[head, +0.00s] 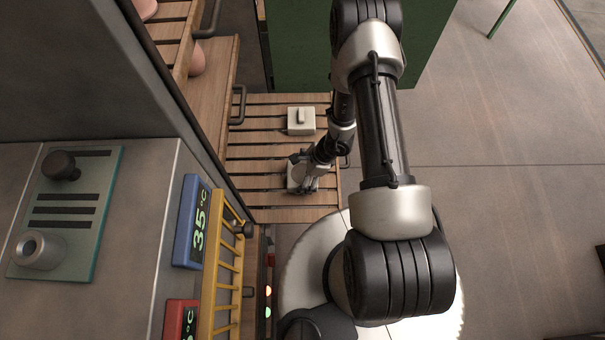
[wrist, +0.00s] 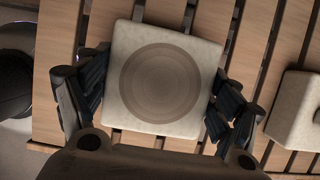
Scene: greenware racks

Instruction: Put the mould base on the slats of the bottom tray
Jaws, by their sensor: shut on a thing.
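The mould base (wrist: 163,40) is a pale square block with a round recess in its top. In the wrist view my gripper (wrist: 156,82) has its black fingers on the block's left and right sides, shut on it. In the head view my gripper (head: 303,176) is low over the near part of the slatted bottom tray (head: 262,212), with a pale part of the mould base (head: 291,184) showing beside it. The block is over the slats; I cannot tell whether it touches them.
Another pale block with a raised handle (head: 301,117) stands on the tray's slats farther back; its edge shows at the right of the wrist view (wrist: 298,105). A green cabinet (head: 300,50) is behind the tray. Wooden upper trays (head: 212,75) and a grey cabinet flank the left.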

